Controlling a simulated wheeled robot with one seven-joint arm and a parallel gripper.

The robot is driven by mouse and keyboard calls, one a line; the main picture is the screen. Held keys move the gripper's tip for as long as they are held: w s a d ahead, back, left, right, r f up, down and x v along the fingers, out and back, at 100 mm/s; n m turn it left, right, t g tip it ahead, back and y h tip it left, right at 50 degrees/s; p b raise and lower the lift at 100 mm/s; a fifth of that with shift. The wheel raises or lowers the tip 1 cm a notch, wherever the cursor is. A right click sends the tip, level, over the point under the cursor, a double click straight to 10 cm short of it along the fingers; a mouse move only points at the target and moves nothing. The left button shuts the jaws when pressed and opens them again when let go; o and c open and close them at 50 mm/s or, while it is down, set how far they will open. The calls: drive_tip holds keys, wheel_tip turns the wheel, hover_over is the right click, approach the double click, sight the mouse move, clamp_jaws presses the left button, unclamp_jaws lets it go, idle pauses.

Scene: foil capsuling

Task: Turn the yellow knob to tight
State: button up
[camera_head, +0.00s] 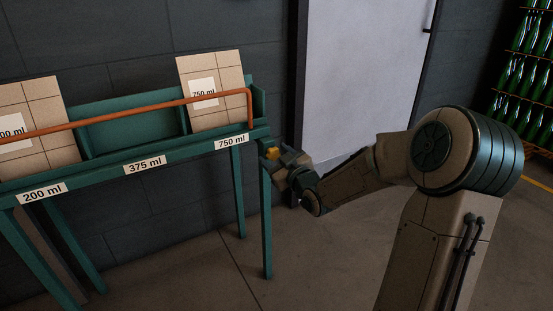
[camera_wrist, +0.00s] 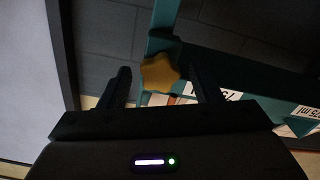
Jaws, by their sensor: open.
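The yellow knob (camera_wrist: 160,73) is star-shaped and sits on the end of the green rack, close to its corner post. In the head view the knob (camera_head: 272,153) is small and partly covered by my gripper (camera_head: 284,163), which is at the right end of the rack. In the wrist view my gripper (camera_wrist: 162,88) is open, with one dark finger to each side of the knob. I cannot tell whether the fingertips reach the knob's depth. No tight or loose mark is legible.
The green rack (camera_head: 130,170) has labels 200 ml, 375 ml and 750 ml, and an orange rail (camera_head: 120,114) across its front. Cartons stand in it at left (camera_head: 40,125) and right (camera_head: 220,75). Behind are a grey door (camera_head: 360,60) and bottle shelves (camera_head: 525,75).

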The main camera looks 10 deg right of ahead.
drive_tip(key=c, duration=1)
